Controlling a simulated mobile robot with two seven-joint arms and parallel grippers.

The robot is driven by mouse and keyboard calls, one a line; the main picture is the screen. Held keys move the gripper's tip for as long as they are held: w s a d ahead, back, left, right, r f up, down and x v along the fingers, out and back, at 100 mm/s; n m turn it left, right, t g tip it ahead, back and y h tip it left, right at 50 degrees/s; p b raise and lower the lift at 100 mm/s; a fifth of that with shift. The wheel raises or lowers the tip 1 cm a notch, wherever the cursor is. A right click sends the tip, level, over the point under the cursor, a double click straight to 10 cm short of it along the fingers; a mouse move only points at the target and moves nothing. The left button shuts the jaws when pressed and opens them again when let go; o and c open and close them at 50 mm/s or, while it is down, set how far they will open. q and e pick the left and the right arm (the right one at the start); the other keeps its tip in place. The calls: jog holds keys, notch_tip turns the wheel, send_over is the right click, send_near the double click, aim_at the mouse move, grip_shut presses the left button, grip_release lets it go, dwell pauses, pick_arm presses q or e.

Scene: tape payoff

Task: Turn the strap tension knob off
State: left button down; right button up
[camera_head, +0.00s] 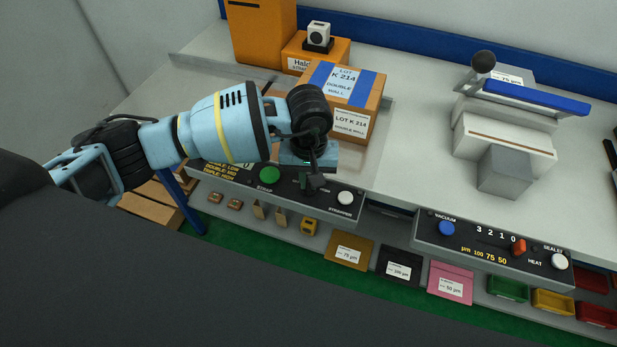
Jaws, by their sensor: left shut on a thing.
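My left arm comes in from the left, and my left gripper (312,184) points down at the strapper's front panel (296,199). Its fingers are shut on a small dark thing at the panel, between the green button (270,174) and the white button (345,198). This fits the strap tension knob, but the fingers hide most of it, and its pointer and setting cannot be read. My right gripper is not in view.
A cardboard box (372,93) labelled LOT K 214 stands just behind my left wrist. The vacuum sealer's panel (470,250), with a blue button and an orange lever, is to the right. Coloured pouches and small bins lie on the shelf below.

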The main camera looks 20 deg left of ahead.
pick_arm(q)
jog(key=n+p, duration=0.1)
jog(key=n, duration=0.5)
jog(key=shift+r, duration=0.1)
jog(key=n, duration=0.3)
jog(key=shift+p, duration=0.4)
jog(key=shift+n, duration=0.6)
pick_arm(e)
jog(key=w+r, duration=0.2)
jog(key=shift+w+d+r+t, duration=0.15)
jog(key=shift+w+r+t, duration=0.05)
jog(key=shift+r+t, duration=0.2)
pick_arm(q)
jog(key=c, duration=1.5)
grip_release()
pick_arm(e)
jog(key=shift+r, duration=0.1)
pick_arm(q)
jog(key=shift+r, duration=3.8)
